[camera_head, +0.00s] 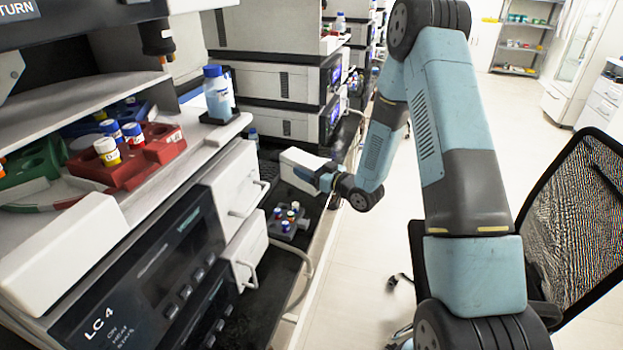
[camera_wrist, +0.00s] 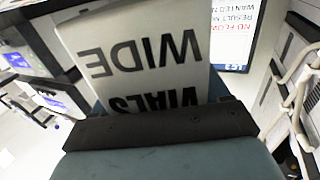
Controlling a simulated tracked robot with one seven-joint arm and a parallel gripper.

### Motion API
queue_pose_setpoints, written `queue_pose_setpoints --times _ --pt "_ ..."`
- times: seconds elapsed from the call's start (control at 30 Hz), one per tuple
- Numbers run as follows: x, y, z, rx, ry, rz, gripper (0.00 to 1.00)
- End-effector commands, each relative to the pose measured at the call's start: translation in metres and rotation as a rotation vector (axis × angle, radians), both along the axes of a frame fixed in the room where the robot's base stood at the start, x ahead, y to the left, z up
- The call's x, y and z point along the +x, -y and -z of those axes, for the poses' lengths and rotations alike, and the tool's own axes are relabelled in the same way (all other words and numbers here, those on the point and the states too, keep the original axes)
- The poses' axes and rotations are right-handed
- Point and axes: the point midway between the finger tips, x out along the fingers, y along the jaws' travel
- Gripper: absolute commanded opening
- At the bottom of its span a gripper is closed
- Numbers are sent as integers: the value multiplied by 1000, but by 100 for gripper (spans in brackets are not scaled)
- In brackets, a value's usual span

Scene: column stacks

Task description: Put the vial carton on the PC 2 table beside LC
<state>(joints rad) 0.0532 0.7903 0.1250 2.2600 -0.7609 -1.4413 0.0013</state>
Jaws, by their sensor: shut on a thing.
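The vial carton is a white box (camera_head: 299,165) in the head view, above the dark bench top between the instrument stacks. In the wrist view the carton (camera_wrist: 145,55) fills the upper middle, with the words WIDE and VIALS upside down on its face. My gripper (camera_head: 322,177) is shut on the carton's near right end. The gripper's dark edge hides the carton's lower part in the wrist view. I cannot tell whether the carton touches the bench top (camera_head: 290,262).
A small rack of vials (camera_head: 287,220) stands on the bench close in front of the carton. A dark keyboard (camera_head: 268,170) lies left of it. The LC 4 stack (camera_head: 150,275) stands at left, with drawers pulled out. A screen (camera_wrist: 233,35) shows beside the carton. An office chair (camera_head: 570,215) stands right.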

Motion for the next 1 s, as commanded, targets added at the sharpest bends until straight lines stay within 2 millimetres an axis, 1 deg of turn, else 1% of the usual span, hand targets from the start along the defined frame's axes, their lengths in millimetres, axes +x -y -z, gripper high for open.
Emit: queue_pose_setpoints --times 0.1,0.37,0.53,0.63,1.0 --pt "7 -4 9 1 1 -1 16" --pt "14 -7 19 1 1 0 16" --pt "15 -7 39 -1 -1 1 16" --pt "15 -7 47 1 1 1 16" --pt "15 -6 51 1 2 2 16"
